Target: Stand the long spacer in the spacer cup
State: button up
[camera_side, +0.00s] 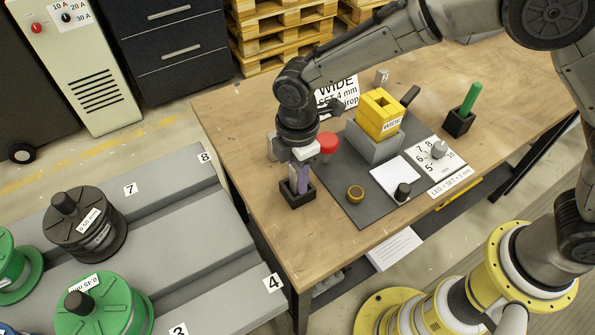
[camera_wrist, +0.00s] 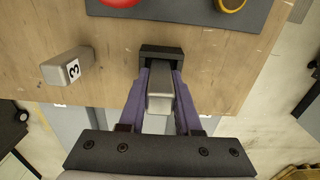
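The long spacer (camera_wrist: 160,88) is a grey bar between the purple fingers of my gripper (camera_wrist: 161,76). The fingers lie against both its sides. The spacer cup (camera_wrist: 160,51) is a small square black holder near the table's front-left edge. In the side view my gripper (camera_side: 302,180) points down at the cup (camera_side: 296,201), with the fingertips at its mouth. The spacer looks upright and lined up with the cup. Its lower end is hidden, so I cannot tell whether it rests on the cup's floor.
A grey block marked 3 (camera_wrist: 67,67) lies beside the cup. A red knob (camera_side: 327,142), a brass ring (camera_side: 355,193) and a yellow block (camera_side: 379,113) are on or near the dark mat (camera_side: 369,211). A green rod (camera_side: 469,99) stands in another black cup at right.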

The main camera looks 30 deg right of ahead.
jog(key=o, duration=0.5)
jog(key=shift+o, duration=0.2)
jog(key=shift+r, duration=0.1)
notch_tip(320, 180, up, 14)
dwell(0.5)
